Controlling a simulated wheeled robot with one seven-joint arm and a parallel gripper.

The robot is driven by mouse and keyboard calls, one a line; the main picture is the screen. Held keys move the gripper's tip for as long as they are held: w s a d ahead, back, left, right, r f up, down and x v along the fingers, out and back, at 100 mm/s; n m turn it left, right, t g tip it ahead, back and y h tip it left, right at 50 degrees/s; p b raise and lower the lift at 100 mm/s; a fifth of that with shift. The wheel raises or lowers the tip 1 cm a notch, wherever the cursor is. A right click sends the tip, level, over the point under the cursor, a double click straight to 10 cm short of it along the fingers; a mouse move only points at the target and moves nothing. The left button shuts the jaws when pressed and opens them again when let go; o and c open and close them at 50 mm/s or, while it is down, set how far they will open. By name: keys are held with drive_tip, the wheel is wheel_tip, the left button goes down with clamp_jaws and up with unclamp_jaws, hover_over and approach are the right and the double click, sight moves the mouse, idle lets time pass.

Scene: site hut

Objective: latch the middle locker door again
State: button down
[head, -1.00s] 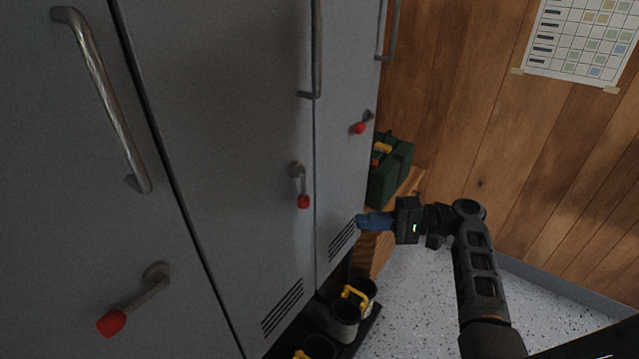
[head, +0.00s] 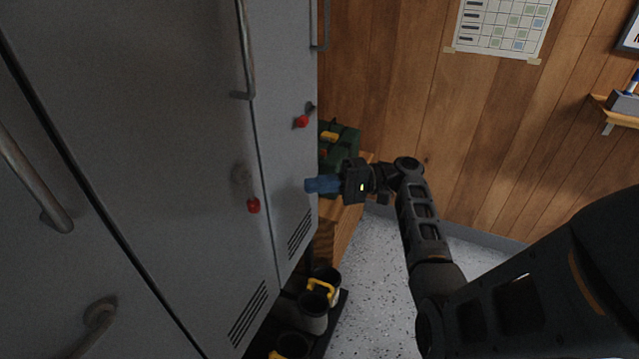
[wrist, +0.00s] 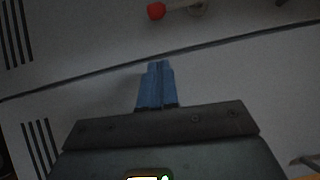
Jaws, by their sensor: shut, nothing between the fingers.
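The middle locker door (head: 150,130) is grey and looks about flush with its neighbours. Its latch lever (head: 243,180) hangs straight down and ends in a red knob (head: 253,205). My gripper (head: 310,185) has blue fingers, shut and empty, in front of the right locker door, to the right of the red knob and apart from it. In the wrist view the shut fingertips (wrist: 158,66) lie just below the dark seam between the doors. The red knob (wrist: 156,11) shows beyond that seam at the top edge, with part of its lever.
The right door's latch knob (head: 301,121) sits above my gripper. A green case (head: 338,152) rests on a wooden bench (head: 345,215) behind it. Boots (head: 313,310) stand on a dark tray below the lockers. Speckled floor (head: 370,270) is open at right.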

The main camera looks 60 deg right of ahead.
drive_tip(key=p, duration=0.1)
approach(245, 203)
drive_tip(key=w+d, duration=0.1)
drive_tip(key=w, duration=0.2)
drive_tip(key=shift+w+a+r+p, duration=0.1)
drive_tip(key=shift+a+p, duration=0.4)
drive_tip(key=shift+a, duration=1.15)
drive_tip(key=shift+a, duration=0.15)
